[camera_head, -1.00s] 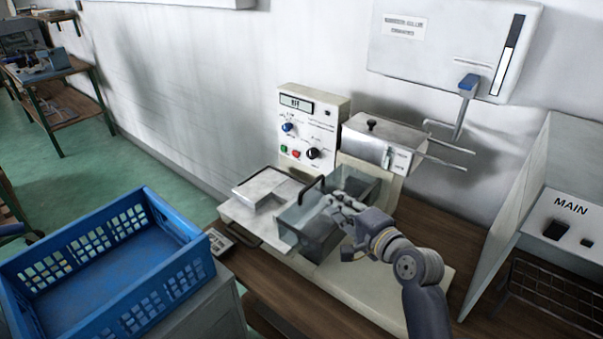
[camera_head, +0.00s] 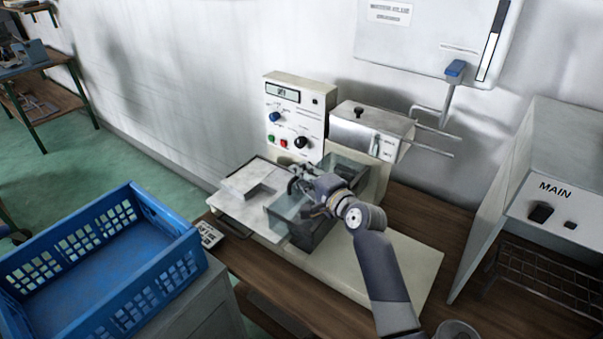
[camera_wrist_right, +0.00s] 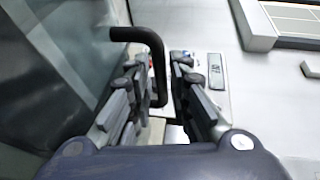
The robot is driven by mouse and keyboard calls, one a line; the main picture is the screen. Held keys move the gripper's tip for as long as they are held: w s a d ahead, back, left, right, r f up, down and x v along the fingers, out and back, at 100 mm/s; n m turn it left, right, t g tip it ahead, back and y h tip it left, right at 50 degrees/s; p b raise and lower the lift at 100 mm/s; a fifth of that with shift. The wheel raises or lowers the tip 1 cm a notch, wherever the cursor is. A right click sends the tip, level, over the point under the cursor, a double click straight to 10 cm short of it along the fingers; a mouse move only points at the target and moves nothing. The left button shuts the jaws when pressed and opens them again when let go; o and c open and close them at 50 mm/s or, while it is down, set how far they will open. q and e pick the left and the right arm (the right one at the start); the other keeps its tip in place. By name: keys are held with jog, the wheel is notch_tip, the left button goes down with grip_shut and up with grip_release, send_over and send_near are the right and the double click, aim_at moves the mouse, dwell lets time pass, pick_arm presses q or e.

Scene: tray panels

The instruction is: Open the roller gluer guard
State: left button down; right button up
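The roller gluer (camera_head: 375,270) is a cream machine on the wooden bench. Its clear guard (camera_head: 285,218) sits over the roller area and appears lowered. My right gripper (camera_head: 298,190) is at the guard's black handle, which it mostly hides in the head view. In the right wrist view, the bent black handle (camera_wrist_right: 153,48) reaches down between the fingers of my right gripper (camera_wrist_right: 160,85). The fingers are apart, with a gap showing on the handle's right side. The guard's clear panel (camera_wrist_right: 60,50) fills the left of that view. My left gripper is not in view.
A control panel (camera_head: 297,120) with knobs and a metal box (camera_head: 365,130) stand behind the guard. A flat plate (camera_head: 240,185) lies left of it. A blue crate (camera_head: 95,265) is at the lower left. A grey MAIN cabinet (camera_head: 560,160) stands right.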

jog(key=shift+w+a+f, duration=0.15)
jog(key=shift+w+a, duration=0.1)
jog(key=shift+w, duration=0.1)
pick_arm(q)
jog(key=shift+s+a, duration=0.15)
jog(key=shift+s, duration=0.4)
pick_arm(e)
grip_shut()
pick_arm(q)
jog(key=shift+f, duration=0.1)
pick_arm(e)
jog(key=shift+s, duration=0.1)
